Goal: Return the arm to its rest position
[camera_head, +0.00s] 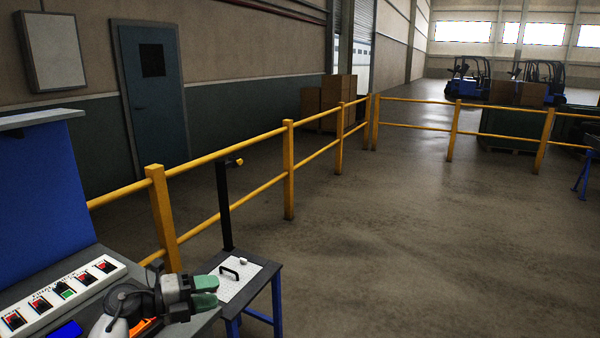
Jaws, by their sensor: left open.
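My left arm comes in at the bottom left, over the grey workbench (85,262). My left gripper (212,292), with green fingertips, points right. Its fingers are parted by a narrow gap, and I see nothing held between them. It shows in front of the bench's right end and the left edge of a small side table (262,272). A white plate (238,281) with a black handle (230,271) lies on that table. A black post (223,205) with a yellow knob (239,161) rises behind the plate. My right gripper is out of view.
An orange object (146,325) is partly hidden under my arm. A blue back panel (40,195) stands behind. Yellow railings (288,170) run beyond; open floor (400,250) lies right.

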